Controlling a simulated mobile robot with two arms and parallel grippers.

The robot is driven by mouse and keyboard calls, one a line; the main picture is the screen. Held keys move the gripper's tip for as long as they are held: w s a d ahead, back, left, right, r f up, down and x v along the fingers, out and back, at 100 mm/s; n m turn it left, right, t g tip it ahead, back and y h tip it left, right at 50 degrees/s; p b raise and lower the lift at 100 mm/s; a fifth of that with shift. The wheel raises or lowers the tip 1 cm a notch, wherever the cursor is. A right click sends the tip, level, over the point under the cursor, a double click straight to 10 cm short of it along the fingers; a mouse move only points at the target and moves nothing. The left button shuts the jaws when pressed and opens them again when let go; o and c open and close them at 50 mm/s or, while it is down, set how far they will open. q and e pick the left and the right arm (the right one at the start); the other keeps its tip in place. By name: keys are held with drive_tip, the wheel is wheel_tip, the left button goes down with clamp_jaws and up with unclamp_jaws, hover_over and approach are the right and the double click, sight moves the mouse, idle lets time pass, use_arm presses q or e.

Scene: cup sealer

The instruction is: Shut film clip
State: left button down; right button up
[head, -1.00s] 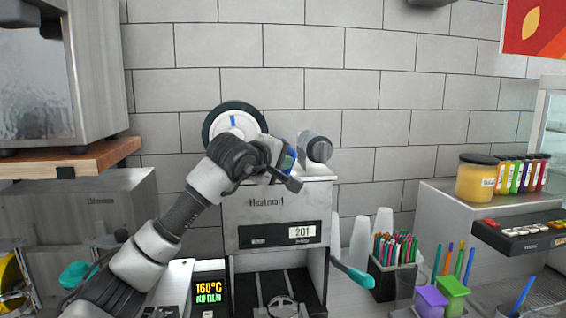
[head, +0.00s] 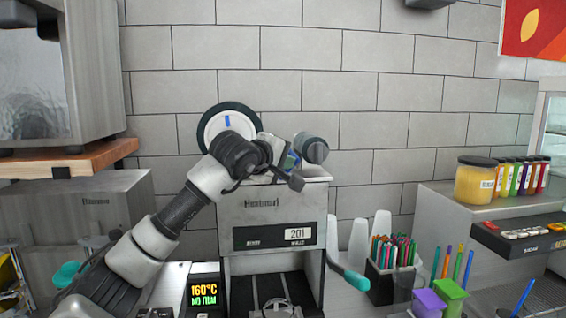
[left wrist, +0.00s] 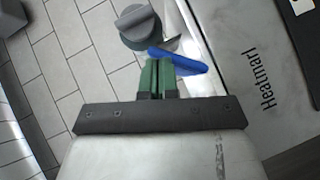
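The cup sealer (head: 262,212), labelled Heatmarl, stands in the middle of the head view. A blue clip (left wrist: 182,62) on its top shows in the left wrist view as a slanted bar. A small bit of blue (head: 293,156) shows near the gripper in the head view. My left gripper (left wrist: 157,66) has its green fingers together, with only a thin line between them. Their tips are right at the clip; I cannot tell if they touch it. In the head view my left gripper (head: 281,160) is over the sealer's top, partly hidden by its own wrist. My right gripper is out of view.
A film reel (head: 213,122) stands behind my left wrist. A grey roller end (head: 315,149) is to the right. A small display (head: 203,293) reads 160°C, NO FILM.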

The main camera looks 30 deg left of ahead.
use_arm(q)
drive_tip(key=shift+w+d+f+m+g+y+b, duration=0.3)
drive_tip(key=shift+w+d+f+m+g+b, duration=0.15)
drive_tip(key=shift+w+d+f+b, duration=0.55)
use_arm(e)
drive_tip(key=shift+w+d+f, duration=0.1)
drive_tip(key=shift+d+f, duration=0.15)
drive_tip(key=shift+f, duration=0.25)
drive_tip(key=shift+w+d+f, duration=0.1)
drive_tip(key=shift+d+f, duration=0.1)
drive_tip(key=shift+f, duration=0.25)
use_arm(q)
drive_tip(key=shift+s+d, duration=0.1)
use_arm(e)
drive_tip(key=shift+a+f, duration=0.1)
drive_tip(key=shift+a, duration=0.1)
use_arm(q)
drive_tip(key=shift+r, duration=0.1)
